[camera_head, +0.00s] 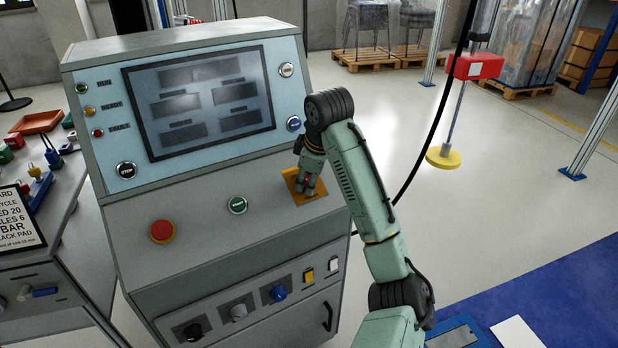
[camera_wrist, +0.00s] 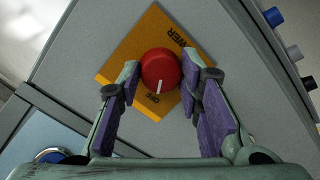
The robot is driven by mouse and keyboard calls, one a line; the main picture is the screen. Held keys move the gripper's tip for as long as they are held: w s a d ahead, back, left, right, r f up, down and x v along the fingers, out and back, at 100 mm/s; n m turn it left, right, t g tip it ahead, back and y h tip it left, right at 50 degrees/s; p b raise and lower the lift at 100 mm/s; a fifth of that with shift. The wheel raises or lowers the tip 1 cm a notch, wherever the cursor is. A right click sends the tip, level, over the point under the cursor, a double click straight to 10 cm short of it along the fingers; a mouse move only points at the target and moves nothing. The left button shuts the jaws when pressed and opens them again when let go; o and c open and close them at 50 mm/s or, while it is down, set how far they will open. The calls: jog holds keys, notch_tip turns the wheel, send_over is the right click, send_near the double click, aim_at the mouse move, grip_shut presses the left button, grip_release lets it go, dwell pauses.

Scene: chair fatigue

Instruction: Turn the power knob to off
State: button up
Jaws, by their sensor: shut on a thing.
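The power knob (camera_wrist: 160,66) is round and red with a white pointer line. In the wrist view the line points down, roughly toward the OFF lettering (camera_wrist: 151,115). The knob sits on an orange plate (camera_wrist: 122,62) marked "...WER" at the upper right; the rest of that word is hidden. In the head view the plate (camera_head: 318,193) lies at the right of the console's sloping ledge, with my gripper (camera_head: 306,185) over it. My gripper's two fingers with purple inner pads stand on either side of the knob and are shut on it.
The console carries a dark screen (camera_head: 200,100) behind the plate. A green button (camera_head: 238,205) and a red emergency button (camera_head: 162,231) are to the left of it. Lower knobs and yellow and white switches are on the front. Open floor lies to the right.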

dwell(0.3)
jog(key=o, duration=1.2)
jog(key=shift+c, duration=0.2)
jog(key=v, duration=1.2)
